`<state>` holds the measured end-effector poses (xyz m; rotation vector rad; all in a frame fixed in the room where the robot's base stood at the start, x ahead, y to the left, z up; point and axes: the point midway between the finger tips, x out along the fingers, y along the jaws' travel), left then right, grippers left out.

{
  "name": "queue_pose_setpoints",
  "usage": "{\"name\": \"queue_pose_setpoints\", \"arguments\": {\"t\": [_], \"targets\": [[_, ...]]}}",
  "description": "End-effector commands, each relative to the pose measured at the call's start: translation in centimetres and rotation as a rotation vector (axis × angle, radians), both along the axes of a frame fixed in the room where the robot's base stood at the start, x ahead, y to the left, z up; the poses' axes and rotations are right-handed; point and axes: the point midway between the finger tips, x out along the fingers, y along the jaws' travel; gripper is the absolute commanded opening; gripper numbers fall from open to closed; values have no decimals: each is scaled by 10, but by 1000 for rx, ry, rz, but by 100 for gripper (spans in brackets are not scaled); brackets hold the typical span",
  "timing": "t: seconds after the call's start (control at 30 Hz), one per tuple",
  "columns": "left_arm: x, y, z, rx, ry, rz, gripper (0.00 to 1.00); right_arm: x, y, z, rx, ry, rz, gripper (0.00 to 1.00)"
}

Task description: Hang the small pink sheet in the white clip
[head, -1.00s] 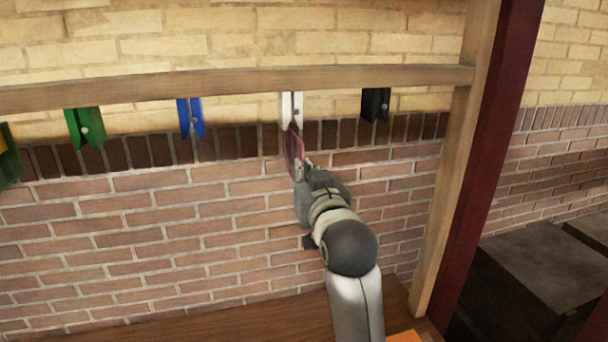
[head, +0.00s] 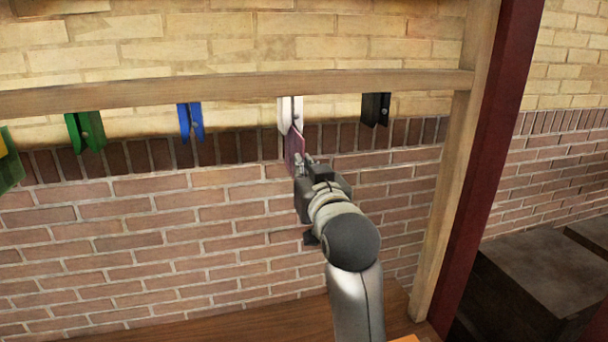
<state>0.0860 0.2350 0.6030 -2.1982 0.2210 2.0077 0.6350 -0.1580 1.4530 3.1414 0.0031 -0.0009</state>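The white clip (head: 284,113) hangs from the wooden rail, between the blue clip and the black clip. The small pink sheet (head: 294,146), dark pink and seen at a steep angle, is just below the white clip. Its upper edge meets or overlaps the clip's lower end; I cannot tell whether the jaws hold it. My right gripper (head: 305,160) is at the sheet's lower edge, its fingertips touching or overlapping it. Two finger tips show, but whether they grip the sheet is too small to tell. My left gripper is out of view.
On the same rail (head: 230,84) hang a blue clip (head: 190,120), a green clip (head: 84,130) and a black clip (head: 375,108). A brick wall stands behind. A wooden post (head: 448,200) bounds the right side. A brown surface (head: 220,328) lies below.

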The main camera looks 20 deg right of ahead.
Motion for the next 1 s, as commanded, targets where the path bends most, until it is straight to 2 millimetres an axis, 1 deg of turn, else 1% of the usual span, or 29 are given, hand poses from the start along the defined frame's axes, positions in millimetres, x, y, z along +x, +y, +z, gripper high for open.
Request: {"name": "queue_pose_setpoints", "arguments": {"t": [0.73, 1.0], "targets": [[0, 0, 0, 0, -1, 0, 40, 0, 0, 23, 0, -1, 0, 0], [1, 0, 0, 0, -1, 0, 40, 0, 0, 27, 0, 0, 0, 0]]}}
